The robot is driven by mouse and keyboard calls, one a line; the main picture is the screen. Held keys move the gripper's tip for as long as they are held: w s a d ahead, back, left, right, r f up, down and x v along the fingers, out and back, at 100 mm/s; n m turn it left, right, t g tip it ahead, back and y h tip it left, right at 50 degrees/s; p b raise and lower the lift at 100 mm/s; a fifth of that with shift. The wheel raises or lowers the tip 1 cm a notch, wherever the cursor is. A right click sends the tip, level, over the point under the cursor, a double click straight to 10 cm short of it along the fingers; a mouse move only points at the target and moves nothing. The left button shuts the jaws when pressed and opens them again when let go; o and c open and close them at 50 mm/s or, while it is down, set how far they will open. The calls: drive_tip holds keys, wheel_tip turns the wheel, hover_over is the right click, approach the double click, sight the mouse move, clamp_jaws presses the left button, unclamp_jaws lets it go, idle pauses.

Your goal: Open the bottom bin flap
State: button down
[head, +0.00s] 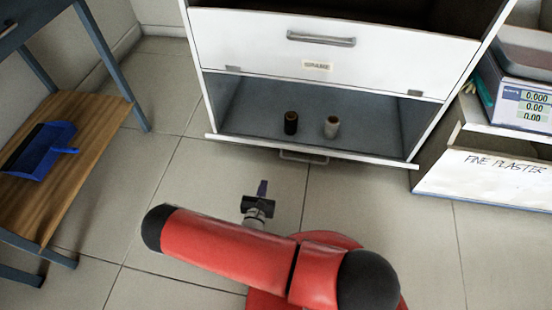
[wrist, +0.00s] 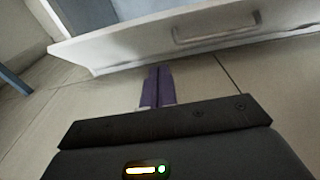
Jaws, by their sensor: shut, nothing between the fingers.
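The white cabinet (head: 335,47) stands ahead in the head view. Its bottom bin flap (head: 245,146) shows as a thin, foreshortened white strip across the lower front, with the bin interior visible above it. The flap appears tipped outward; its exact angle is hard to tell. Its metal handle (head: 303,157) shows just below the edge. In the wrist view the flap (wrist: 120,48) crosses the top, with its handle (wrist: 215,28) right of centre. My gripper (head: 262,188) has purple fingers, shut and empty, in front of the flap. The fingers (wrist: 158,84) point toward it, left of the handle; contact cannot be told.
A dark cylinder (head: 291,123) and a grey one (head: 332,127) stand inside the bottom bin. The upper flap (head: 250,37) is shut. A wooden shelf (head: 75,150) with a blue dustpan (head: 38,149) is left. A scale (head: 520,100) and plaster bin (head: 490,180) are right.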

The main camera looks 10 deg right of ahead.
drive_tip(key=b, duration=0.1)
approach(272, 145)
wheel_tip(272, 145, down, 5)
drive_tip(key=w, duration=0.3)
drive_tip(key=w+d+r, duration=0.2)
drive_tip(key=w, duration=0.1)
drive_tip(key=shift+r, duration=0.15)
drive_tip(key=r+p, duration=0.2)
drive_tip(key=p, duration=0.1)
drive_tip(key=shift+w+d+g, duration=0.15)
drive_tip(key=shift+w+g, duration=0.25)
drive_tip(key=shift+w+d+r+g+p, duration=0.1)
drive_tip(key=shift+w+r+g+p, duration=0.2)
drive_tip(key=shift+p, duration=0.65)
drive_tip(key=shift+w+f, duration=0.2)
drive_tip(key=v, duration=0.8)
drive_tip(key=shift+p, duration=0.45)
